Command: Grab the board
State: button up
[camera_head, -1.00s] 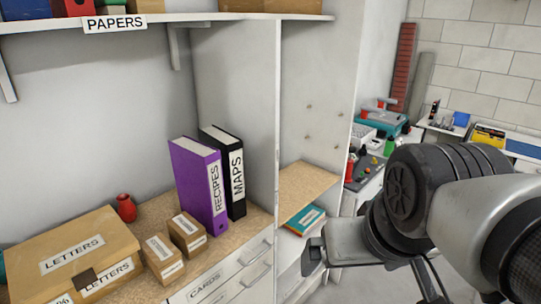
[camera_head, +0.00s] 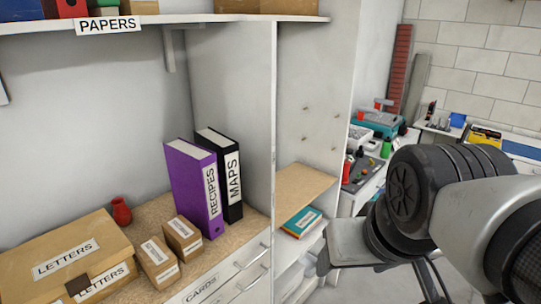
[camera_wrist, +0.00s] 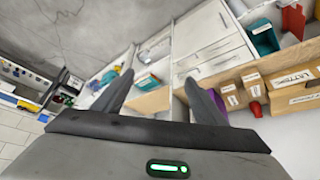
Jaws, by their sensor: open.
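The board is most likely the tan wooden shelf panel (camera_head: 303,184) in the narrow bay right of the binders, lying flat above a teal book. The board also shows in the wrist view (camera_wrist: 151,103), between and beyond my fingers. My gripper (camera_wrist: 160,78) is open and empty, its two dark fingers spread, apart from the board. In the head view my gripper's fingers are hardly visible, to the lower right of the board.
A teal book (camera_head: 302,221) lies below the board. White upright panels (camera_head: 259,110) flank the bay. A purple binder (camera_head: 195,187), a black binder (camera_head: 228,177) and cardboard boxes (camera_head: 70,258) stand on the counter to the left. A cluttered workbench (camera_head: 364,172) is behind at right.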

aim_at(296, 185)
jog(key=i+l+z, duration=0.35)
jog(key=i+z, duration=0.35)
jog(key=i, duration=0.15)
